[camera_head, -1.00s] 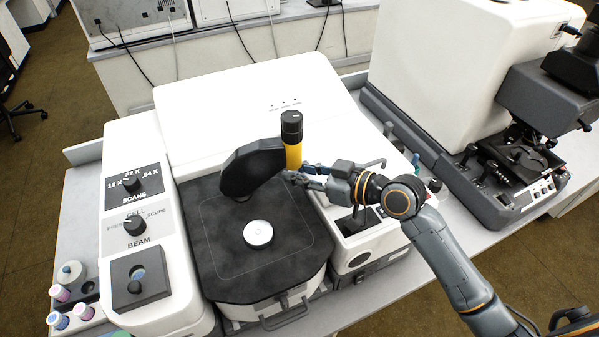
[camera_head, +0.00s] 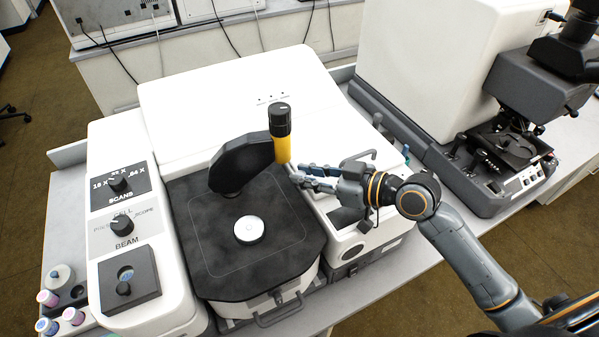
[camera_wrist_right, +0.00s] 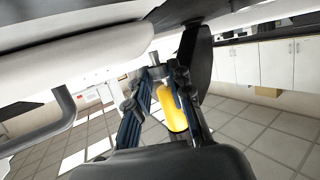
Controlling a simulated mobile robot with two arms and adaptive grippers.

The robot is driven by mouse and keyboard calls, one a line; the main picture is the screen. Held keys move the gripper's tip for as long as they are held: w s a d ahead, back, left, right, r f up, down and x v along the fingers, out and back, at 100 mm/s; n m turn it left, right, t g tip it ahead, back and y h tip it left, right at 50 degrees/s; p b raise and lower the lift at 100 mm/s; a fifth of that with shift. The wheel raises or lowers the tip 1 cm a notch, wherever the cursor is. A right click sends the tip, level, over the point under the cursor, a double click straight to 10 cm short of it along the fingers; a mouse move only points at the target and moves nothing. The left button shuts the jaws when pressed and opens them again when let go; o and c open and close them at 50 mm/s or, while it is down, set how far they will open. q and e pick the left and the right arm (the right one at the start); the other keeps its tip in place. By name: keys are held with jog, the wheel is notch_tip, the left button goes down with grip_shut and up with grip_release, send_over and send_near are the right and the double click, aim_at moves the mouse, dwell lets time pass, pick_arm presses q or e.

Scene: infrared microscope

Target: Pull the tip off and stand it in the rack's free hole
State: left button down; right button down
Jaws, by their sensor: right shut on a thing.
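An upright yellow cylinder with a black top (camera_head: 283,150) stands beside the end of the microscope's black arm (camera_head: 238,165). I take it for the tip. It looks in contact with the arm, but I cannot tell if it is attached. My right gripper (camera_head: 293,173) reaches in from the right, its fingers at the cylinder's lower end. In the right wrist view, the yellow body (camera_wrist_right: 172,108) shows between the blue fingers (camera_wrist_right: 160,75), which are shut on it; the exact contact is hard to see. My left gripper is out of view.
A rack-like holder with several coloured-cap vials (camera_head: 48,298) sits at the lower left; its holes are too small to judge. A white disc (camera_head: 248,229) lies on the black stage (camera_head: 210,270). A control panel is left, another microscope (camera_head: 510,150) right.

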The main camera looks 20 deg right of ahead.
jog(key=shift+f+b+v, duration=0.15)
jog(key=shift+b+v, duration=0.05)
jog(key=shift+v, duration=0.5)
jog(key=shift+f+b+v, duration=0.15)
jog(key=shift+b+v, duration=0.05)
jog(key=shift+v, duration=0.45)
jog(key=shift+s, duration=0.1)
